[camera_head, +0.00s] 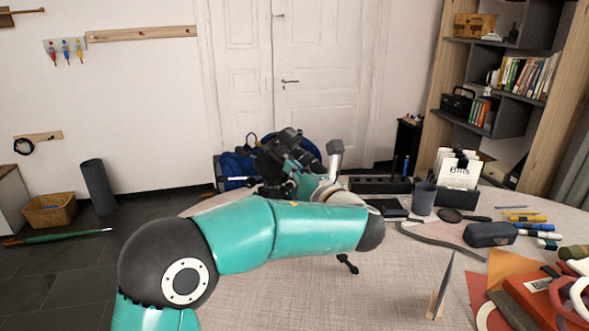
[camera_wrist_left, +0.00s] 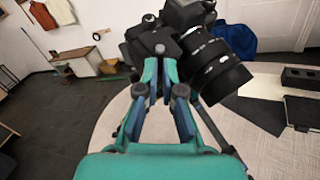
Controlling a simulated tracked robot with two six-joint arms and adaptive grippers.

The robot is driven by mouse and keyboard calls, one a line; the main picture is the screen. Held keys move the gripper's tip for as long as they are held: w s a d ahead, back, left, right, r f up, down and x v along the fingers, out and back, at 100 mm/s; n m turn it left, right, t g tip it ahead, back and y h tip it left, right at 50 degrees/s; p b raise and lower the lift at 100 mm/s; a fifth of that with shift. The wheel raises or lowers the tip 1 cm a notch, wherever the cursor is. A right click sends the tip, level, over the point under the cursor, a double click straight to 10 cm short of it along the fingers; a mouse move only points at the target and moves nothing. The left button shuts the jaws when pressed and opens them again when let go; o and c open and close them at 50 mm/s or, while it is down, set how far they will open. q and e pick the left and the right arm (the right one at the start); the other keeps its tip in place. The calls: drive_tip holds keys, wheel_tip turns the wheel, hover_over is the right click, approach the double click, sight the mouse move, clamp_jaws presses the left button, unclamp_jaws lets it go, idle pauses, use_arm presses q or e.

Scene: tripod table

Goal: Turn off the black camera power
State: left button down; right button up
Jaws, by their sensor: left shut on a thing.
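The black camera (camera_head: 272,162) is above the far left edge of the round table, partly behind my left arm. In the left wrist view its lens (camera_wrist_left: 216,70) points to the lower right and its body is at the upper middle. My left gripper (camera_wrist_left: 164,70) has its teal fingers close together against the camera body, shut on it. In the head view the gripper (camera_head: 300,180) is small and mostly merges with the camera. The power switch cannot be made out. My right gripper is in neither view.
The table (camera_head: 290,285) has a clear middle. A black tray (camera_head: 380,185), a grey cup (camera_head: 424,198), a magnifying glass (camera_head: 452,215), a dark pouch (camera_head: 489,234) and several markers stand on the right. A blue bag (camera_head: 235,166) lies behind the camera.

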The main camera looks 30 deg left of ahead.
use_arm(q)
drive_tip(key=shift+w+d+f+n+g+y+p, duration=0.1)
drive_tip(key=shift+w+n+g+y+p, duration=0.4)
drive_tip(key=shift+n+g+p, duration=1.2)
drive_tip(key=shift+w+d+f+n+g+y+p, duration=0.1)
drive_tip(key=shift+w+n+g+y+p, duration=0.35)
drive_tip(key=shift+n+g+p, duration=1.25)
drive_tip(key=shift+w+d+n+g+y+p, duration=0.1)
drive_tip(key=shift+w+n+g+y+p, duration=0.35)
drive_tip(key=shift+n+g+p, duration=1.25)
drive_tip(key=shift+s+m+t+p, duration=0.1)
drive_tip(key=shift+m+t+p, duration=0.35)
drive_tip(key=shift+m+t, duration=0.05)
drive_tip(key=c, duration=1.3)
unclamp_jaws()
drive_tip(key=shift+r, duration=0.15)
wheel_tip(320, 180, up, 10)
drive_tip(key=shift+f, duration=0.2)
